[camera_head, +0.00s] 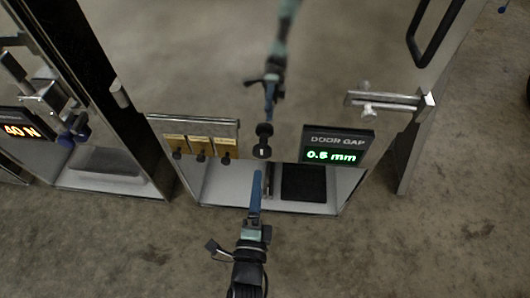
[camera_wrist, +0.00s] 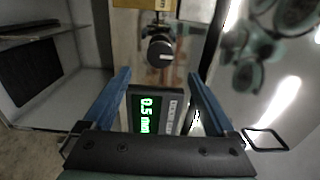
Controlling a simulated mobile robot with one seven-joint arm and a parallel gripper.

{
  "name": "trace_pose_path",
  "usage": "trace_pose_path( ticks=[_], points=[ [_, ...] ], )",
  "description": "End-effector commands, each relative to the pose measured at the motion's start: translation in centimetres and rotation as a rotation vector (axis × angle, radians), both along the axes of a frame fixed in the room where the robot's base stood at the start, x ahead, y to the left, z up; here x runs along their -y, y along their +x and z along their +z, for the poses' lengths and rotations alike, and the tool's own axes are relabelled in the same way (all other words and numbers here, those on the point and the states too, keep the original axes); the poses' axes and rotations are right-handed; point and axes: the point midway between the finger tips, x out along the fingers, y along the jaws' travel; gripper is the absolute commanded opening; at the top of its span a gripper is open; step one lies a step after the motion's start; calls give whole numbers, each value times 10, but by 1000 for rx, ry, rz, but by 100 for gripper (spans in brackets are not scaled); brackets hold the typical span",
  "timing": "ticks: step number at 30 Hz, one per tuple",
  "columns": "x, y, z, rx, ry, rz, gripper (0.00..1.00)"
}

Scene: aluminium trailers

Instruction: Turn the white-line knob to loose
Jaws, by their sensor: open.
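The white-line knob (camera_head: 262,152) is round and black with a short white mark, mounted on the shiny metal panel. In the wrist view the knob (camera_wrist: 160,52) sits just beyond and roughly centred between my fingertips, its white mark towards the lower right. My gripper (camera_head: 257,173) has blue fingers and points at the panel just below the knob in the head view. In the wrist view my gripper (camera_wrist: 160,73) is open, with a finger on each side and nothing between the tips. I see no contact with the knob.
A green DOOR GAP display (camera_head: 331,150) reads 0.5 mm right of the knob. Several small black knobs under yellow labels (camera_head: 200,143) are on the left. A metal latch (camera_head: 385,101) stands at right. An orange 40 N display (camera_head: 22,130) is far left. The panel mirrors my arm.

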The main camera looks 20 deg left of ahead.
Motion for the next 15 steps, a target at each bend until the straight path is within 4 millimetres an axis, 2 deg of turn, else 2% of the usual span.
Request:
trace_pose_path(
  ticks=[9,15],
  points=[
    [-19,65,-2,3,0,-1,91],
    [-27,92,-2,2,-3,0,91]
  ],
)
